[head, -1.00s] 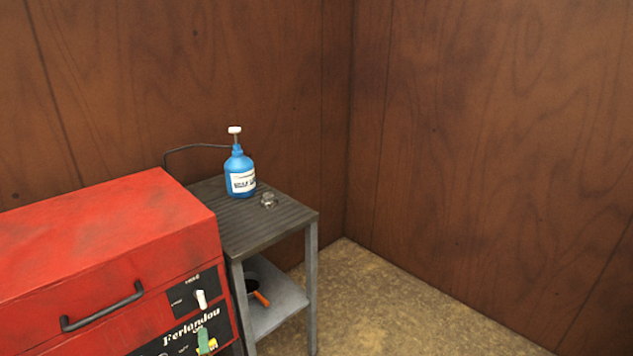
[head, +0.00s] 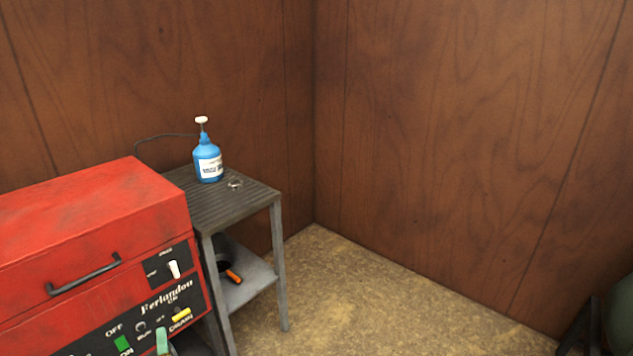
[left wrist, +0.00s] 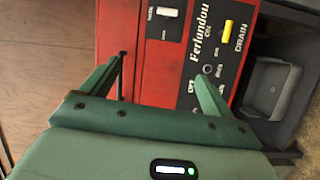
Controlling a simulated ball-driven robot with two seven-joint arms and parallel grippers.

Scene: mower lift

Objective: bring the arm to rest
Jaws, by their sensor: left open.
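My left gripper (left wrist: 157,72) is open, with its two green fingers spread in front of the red machine. Nothing shows between the fingers. Whether they touch the machine I cannot tell. In the head view only a small green tip (head: 162,341) of it shows at the bottom, in front of the control panel. The red machine (head: 95,215) has a dark handle (head: 84,274) and a black panel with a white switch (head: 174,269) and a yellow switch (head: 181,314). My right gripper is not in view.
A grey stand (head: 235,205) beside the machine holds a blue pump bottle (head: 207,161) and a small metal part (head: 235,184). An orange-handled item (head: 233,276) lies on its lower shelf. A dark green shape (head: 619,310) shows at the right edge. The floor (head: 370,295) between is clear.

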